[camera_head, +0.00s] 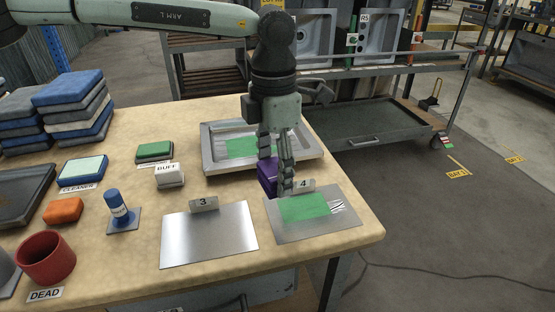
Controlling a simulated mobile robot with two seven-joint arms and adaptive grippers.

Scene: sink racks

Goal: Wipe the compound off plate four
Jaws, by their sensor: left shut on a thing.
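Plate four (290,232) is a flat metal sheet at the table's front right, with a tag marked 4 (303,185) at its back edge. My left gripper (275,182) points down just behind plate four. It is shut on a purple block (267,174), which its fingers partly hide. I cannot tell whether the block touches the table. My right gripper does not show.
Plate three (209,236) lies bare to the left. A metal sink tray (213,155) with a green patch stands behind the gripper. A BUFF block (169,176), a blue-handled tool (118,209), an orange block (63,211) and a red DEAD cup (46,258) stand further left.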

